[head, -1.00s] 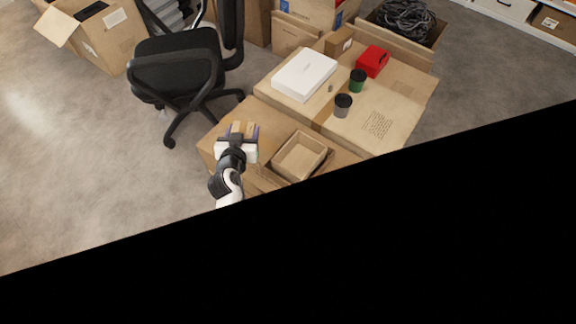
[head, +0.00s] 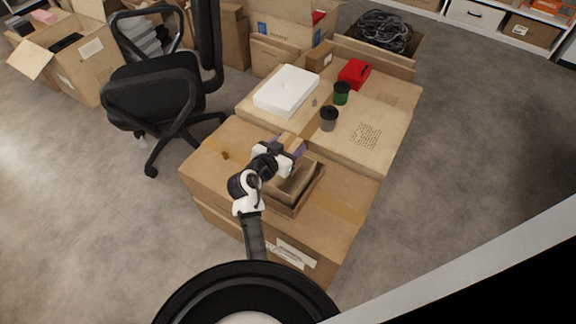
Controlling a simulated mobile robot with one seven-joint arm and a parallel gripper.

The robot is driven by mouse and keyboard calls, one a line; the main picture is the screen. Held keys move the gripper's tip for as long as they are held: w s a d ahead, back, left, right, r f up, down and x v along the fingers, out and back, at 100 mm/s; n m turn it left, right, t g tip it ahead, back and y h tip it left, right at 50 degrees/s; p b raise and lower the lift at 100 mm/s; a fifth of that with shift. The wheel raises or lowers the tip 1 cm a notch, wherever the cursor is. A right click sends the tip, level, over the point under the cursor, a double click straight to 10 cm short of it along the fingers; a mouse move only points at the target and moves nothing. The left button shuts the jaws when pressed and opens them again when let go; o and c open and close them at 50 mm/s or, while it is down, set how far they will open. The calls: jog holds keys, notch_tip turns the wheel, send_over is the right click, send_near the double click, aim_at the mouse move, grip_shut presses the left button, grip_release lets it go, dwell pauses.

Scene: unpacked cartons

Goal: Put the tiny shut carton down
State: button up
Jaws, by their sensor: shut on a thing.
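The tiny shut carton (head: 287,139), tan and small, shows at the tips of my gripper (head: 292,147). My gripper is shut on it, and the fingers hide part of it. The gripper is over the far side of an open, shallow cardboard box (head: 318,187), which stands on a large shut carton (head: 220,180). I cannot tell how high the held carton is above the surface.
A white flat box (head: 287,90), a dark grey cup (head: 328,119), a green cup (head: 341,93) and a red box (head: 355,73) stand on cartons behind. A black office chair (head: 160,90) is at the left. The large carton's left part is mostly bare.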

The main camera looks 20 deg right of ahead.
notch_tip(320, 180, down, 9)
jog(key=shift+f, duration=0.2)
jog(key=shift+f+b, duration=0.35)
jog(key=shift+b, duration=0.35)
jog(key=o, duration=1.1)
jog(key=shift+r, duration=0.2)
jog(key=shift+r+p, duration=0.25)
jog(key=shift+p, duration=0.3)
jog(key=b+v, duration=0.1)
jog(key=v, duration=1.1)
